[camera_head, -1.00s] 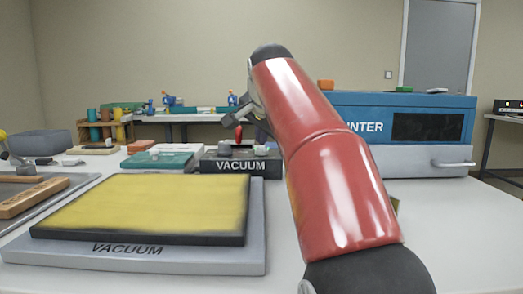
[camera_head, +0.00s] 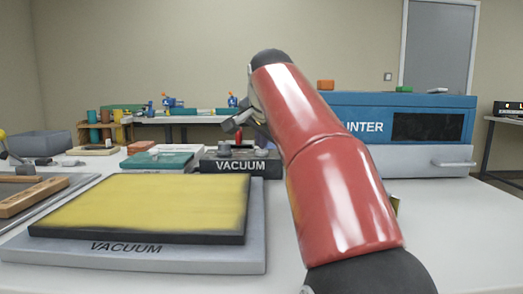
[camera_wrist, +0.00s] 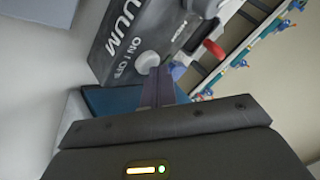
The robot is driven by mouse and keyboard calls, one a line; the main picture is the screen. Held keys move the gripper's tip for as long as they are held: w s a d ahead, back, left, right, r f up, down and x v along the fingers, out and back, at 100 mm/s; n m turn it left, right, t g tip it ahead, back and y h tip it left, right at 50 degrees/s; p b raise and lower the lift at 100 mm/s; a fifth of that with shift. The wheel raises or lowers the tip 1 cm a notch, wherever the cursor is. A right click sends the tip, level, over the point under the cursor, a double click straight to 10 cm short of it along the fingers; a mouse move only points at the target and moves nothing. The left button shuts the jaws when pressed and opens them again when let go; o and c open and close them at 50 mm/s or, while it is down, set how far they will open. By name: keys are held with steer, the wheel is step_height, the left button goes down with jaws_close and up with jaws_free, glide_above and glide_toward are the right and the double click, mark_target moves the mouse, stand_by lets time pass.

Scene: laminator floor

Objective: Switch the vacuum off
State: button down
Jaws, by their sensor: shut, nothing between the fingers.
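The dark vacuum box (camera_head: 212,166), lettered VACUUM, stands at the back middle of the table. In the wrist view its face (camera_wrist: 105,42) also carries an ON / OFF label. A pale round knob (camera_wrist: 148,62) sits beside that label. A red-ended lever (camera_wrist: 213,48) is farther right on the box; its red part also shows in the head view (camera_head: 238,137). My gripper (camera_head: 232,124) is just above the box, partly hidden by my red arm. In the wrist view its fingers (camera_wrist: 161,72) are together and empty, tips close beside the knob. I cannot tell whether they touch it.
A yellow panel (camera_head: 150,205) lies on a grey base (camera_head: 215,260), also lettered VACUUM, in front. A teal block (camera_head: 158,161) is left of the box. A blue printer-like machine (camera_head: 370,110) stands at the right. The white tabletop at right front is clear.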

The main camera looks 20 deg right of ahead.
mark_target(262, 152)
steer(key=shift+r+p, duration=0.75)
steer(key=shift+p, duration=0.15)
step_height(262, 152, up, 6)
steer(key=p, duration=0.6)
